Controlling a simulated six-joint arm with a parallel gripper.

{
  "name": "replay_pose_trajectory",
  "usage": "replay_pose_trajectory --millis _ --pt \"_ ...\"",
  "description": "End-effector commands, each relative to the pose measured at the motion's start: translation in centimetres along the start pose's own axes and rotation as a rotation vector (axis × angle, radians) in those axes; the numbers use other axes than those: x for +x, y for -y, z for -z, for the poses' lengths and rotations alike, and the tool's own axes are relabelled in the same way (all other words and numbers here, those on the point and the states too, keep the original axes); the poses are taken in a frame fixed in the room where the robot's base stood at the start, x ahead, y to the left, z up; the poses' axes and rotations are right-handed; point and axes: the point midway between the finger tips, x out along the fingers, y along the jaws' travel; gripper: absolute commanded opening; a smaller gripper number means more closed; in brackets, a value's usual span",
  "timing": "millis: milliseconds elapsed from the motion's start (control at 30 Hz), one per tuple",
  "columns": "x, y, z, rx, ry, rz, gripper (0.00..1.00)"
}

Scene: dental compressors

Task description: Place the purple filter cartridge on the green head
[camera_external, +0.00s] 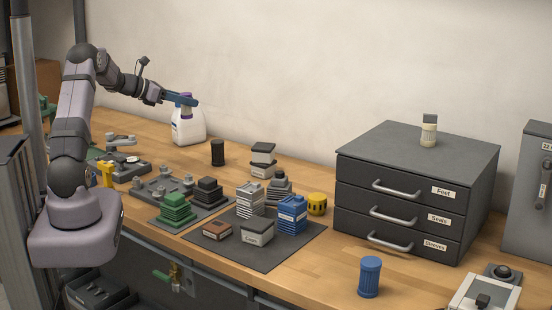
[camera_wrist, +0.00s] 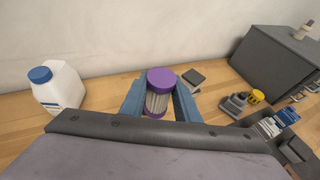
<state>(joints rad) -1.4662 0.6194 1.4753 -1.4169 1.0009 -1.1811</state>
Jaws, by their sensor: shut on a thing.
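The purple filter cartridge (camera_wrist: 160,80) has purple end caps and a pale pleated middle. In the wrist view it stands between the two blue fingers of my gripper (camera_wrist: 158,98), which is shut on it. In the external view my gripper (camera_external: 184,99) is raised over the back left of the bench, in front of the white jug. Only a little purple of the cartridge (camera_external: 186,95) shows there; the rest is hard to tell from the jug.
A white jug (camera_external: 188,130) stands at the back. A black cylinder (camera_external: 217,153), a black finned head (camera_external: 207,191), a striped white head (camera_external: 250,200) and a blue head (camera_external: 292,214) stand nearby. A grey drawer cabinet (camera_external: 415,185) fills the right.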

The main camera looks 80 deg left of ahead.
Motion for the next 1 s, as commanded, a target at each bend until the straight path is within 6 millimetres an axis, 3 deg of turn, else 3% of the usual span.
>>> replay_pose_trajectory --millis 33,100,333,467,700,900,1000 --pt "-1.5 0.1 -1.9 -0.006 -0.001 -0.007 0.06" --pt "-2.7 0.6 -2.4 -0.012 -0.002 -0.013 0.06" --pt "-6.0 5.2 -0.7 -0.003 -0.004 0.019 0.06" --pt "-7.5 9.9 1.5 0.025 -0.003 0.094 0.06" --pt "-9.8 20.1 6.2 0.123 0.000 0.317 0.06" --pt "-11.9 26.7 7.8 0.206 0.002 0.506 0.06" --pt "-12.8 28.4 7.7 0.247 0.002 0.592 0.06"
